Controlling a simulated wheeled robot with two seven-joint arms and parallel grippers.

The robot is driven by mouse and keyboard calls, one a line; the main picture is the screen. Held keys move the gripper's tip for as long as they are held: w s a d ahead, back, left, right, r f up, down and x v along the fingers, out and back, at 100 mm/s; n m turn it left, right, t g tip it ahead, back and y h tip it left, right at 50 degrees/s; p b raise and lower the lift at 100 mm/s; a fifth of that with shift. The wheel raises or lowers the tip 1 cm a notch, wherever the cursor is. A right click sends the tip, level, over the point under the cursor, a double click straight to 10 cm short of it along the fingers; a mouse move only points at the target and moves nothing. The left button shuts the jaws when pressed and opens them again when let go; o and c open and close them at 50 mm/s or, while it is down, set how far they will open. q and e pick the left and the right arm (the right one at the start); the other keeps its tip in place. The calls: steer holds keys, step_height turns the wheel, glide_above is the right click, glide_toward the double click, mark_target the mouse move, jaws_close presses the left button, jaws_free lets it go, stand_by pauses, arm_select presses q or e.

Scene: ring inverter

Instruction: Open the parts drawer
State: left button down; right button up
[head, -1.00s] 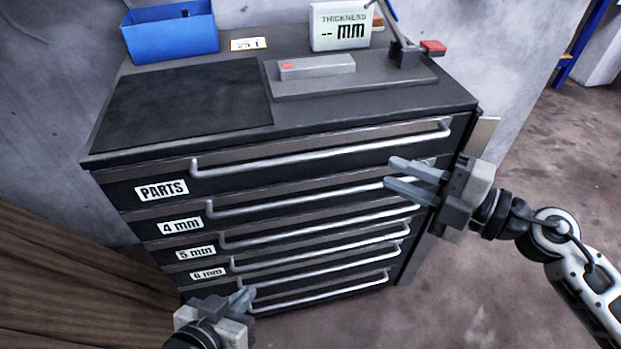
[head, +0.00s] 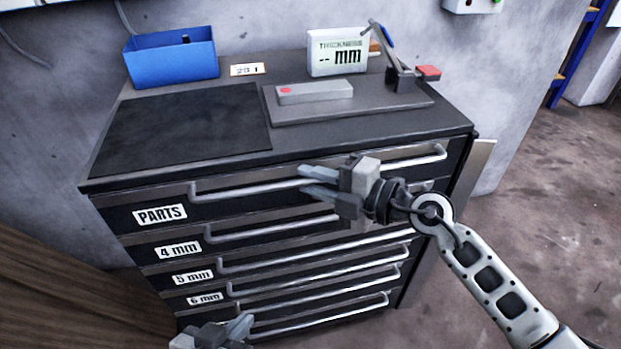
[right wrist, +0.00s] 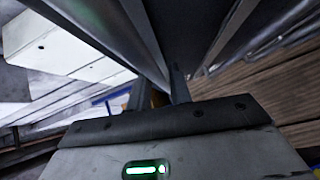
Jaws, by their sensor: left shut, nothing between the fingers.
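The parts drawer (head: 240,202) is the top drawer of a dark cabinet and carries a white PARTS label (head: 160,215). It is shut, flush with the drawers below. Its long silver handle (head: 245,187) runs across the front. My right gripper (head: 308,181) is in front of the handle's middle and hides part of it. Its two fingers are apart, one above the other, pointing left, with the handle's line between them in the picture. I cannot tell whether they are around the bar. My left gripper (head: 245,324) is low by the bottom drawers, fingers together and empty.
Lower drawers labelled 4 mm (head: 178,250), 5 mm (head: 193,277) and 6 mm (head: 205,298) are shut. On the cabinet top are a blue bin (head: 172,62), a thickness display (head: 336,55) and a grey gauge base (head: 350,108). Floor to the right is clear.

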steer(key=shift+w+a, duration=0.2)
steer(key=shift+a, duration=0.2)
steer(key=shift+c, duration=0.3)
jaws_close()
arm_select(q)
steer(key=shift+w+r, duration=0.1)
steer(key=shift+r, duration=0.05)
steer(key=shift+r, duration=0.1)
arm_select(e)
steer(key=shift+s, duration=0.1)
